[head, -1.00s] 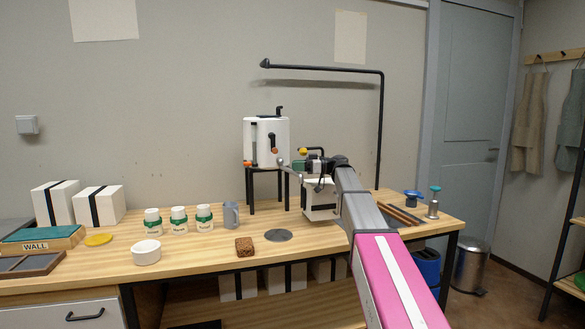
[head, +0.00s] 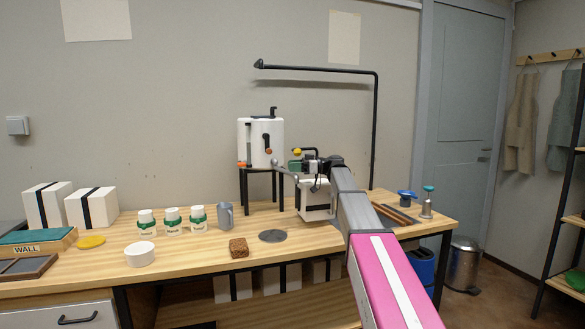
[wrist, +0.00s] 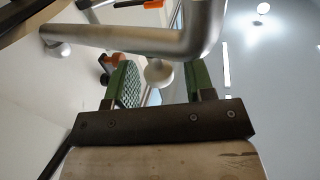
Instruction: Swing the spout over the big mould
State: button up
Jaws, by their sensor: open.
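The white tank (head: 260,142) stands on a black stand on the bench. Its grey metal spout (head: 288,174) comes out low on the right; in the wrist view it is a bent tube (wrist: 130,38) across the top. My gripper (head: 294,165) is beside the spout. In the wrist view my gripper (wrist: 163,82) is open, with a pale ball knob (wrist: 158,72) between its green fingers, not clamped. A white block (head: 316,205) stands below my gripper, partly hidden by my arm. Two strapped white blocks (head: 48,205) (head: 91,207) stand far left; I cannot tell which is the big mould.
A grey mug (head: 225,216), several white-and-green jars (head: 172,221), a white bowl (head: 140,254), a brown sponge (head: 238,248) and a grey disc (head: 272,236) are on the bench. A black pipe (head: 375,130) rises behind. Bare bench lies between bowl and sponge.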

jog(key=d, duration=1)
jog(key=shift+w+d, duration=0.15)
